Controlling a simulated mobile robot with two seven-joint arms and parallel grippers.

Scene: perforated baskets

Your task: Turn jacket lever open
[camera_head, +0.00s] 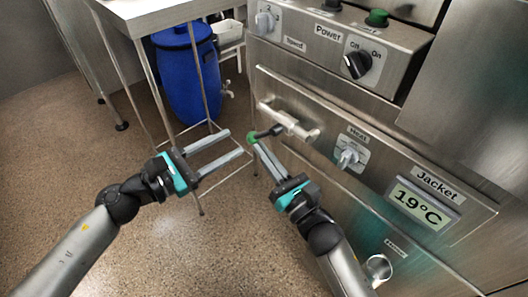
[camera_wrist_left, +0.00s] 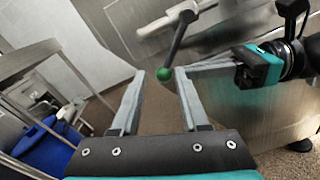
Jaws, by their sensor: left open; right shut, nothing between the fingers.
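A jacket display (camera_head: 424,203) reads 19°C, with a heat knob (camera_head: 347,157) to its left and a power knob (camera_head: 357,64) above. A blue barrel (camera_head: 187,75) stands behind a steel table frame (camera_head: 148,85). The speckled floor (camera_head: 80,150) at left is clear.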

